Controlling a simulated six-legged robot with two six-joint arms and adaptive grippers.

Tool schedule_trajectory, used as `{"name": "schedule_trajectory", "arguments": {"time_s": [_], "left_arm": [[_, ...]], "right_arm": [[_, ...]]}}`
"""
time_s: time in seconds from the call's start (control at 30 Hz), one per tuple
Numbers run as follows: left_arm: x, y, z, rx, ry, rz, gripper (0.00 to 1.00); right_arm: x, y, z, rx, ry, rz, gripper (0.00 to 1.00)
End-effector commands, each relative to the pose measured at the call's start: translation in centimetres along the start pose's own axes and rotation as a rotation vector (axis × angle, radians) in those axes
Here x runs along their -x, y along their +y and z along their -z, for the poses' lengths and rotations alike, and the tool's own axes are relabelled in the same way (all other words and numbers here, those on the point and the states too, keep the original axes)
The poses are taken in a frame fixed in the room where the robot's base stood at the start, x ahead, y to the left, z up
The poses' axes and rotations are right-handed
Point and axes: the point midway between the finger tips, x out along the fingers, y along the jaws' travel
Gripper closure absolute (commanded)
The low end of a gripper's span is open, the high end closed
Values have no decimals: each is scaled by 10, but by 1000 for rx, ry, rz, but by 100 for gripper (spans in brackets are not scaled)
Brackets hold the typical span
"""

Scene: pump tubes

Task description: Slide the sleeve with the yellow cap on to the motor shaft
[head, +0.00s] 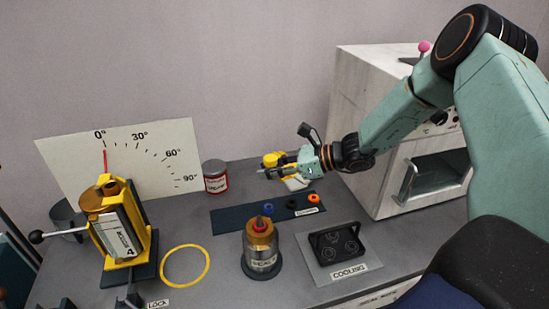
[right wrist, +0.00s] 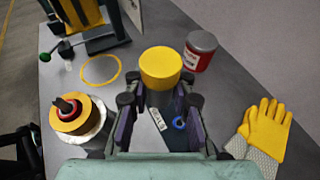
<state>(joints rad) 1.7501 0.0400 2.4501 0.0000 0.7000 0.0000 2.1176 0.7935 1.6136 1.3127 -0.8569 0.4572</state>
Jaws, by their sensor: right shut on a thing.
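My right gripper (head: 268,171) is shut on the sleeve with the yellow cap (right wrist: 160,67), held above the back of the bench. The cap's round yellow top faces the right wrist camera; the gripper fingers partly hide the sleeve body. The capped sleeve also shows in the head view (head: 272,159). The motor (head: 262,256) stands upright on a dark base at the bench's front middle, with a copper top, red ring and dark shaft pointing up. It also shows in the right wrist view (right wrist: 78,117), apart from the sleeve. I cannot make out my left gripper.
A yellow tilting holder (head: 143,243) with a lever stands left, before an angle board (head: 60,160). A yellow ring (head: 164,270) lies flat beside it. A red can (head: 215,180), small coloured rings on a dark mat (head: 228,222), a cooling plate (head: 311,262) and yellow gloves (right wrist: 266,128) surround the motor.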

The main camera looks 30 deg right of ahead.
Motion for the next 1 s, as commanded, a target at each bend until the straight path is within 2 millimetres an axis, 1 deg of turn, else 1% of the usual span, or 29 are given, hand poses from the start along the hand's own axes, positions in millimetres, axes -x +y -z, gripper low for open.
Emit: {"name": "schedule_trajectory", "arguments": {"time_s": [0.03,0.17,0.3,0.4,0.47,0.5,0.6,0.7,1.0], "left_arm": [[16,0,0,0,0,0,60],[37,0,0,0,0,0,60],[59,0,0,0,0,0,60],[72,0,0,0,0,0,60],[77,0,0,0,0,0,60],[77,0,0,0,0,0,60],[74,0,0,0,0,0,60],[73,0,0,0,-1,0,60],[73,0,0,0,0,0,60]], "right_arm": [[5,9,-14,4,-2,-19,100],[10,31,-31,25,-5,-72,100],[17,59,-49,51,-9,-140,100],[22,82,-59,71,-12,-195,100],[25,97,-64,87,-14,-235,100],[25,107,-64,96,-16,-260,100],[26,125,-61,115,-20,-312,100],[27,132,-60,128,-24,-343,100],[27,131,-61,127,-30,-347,100]]}}
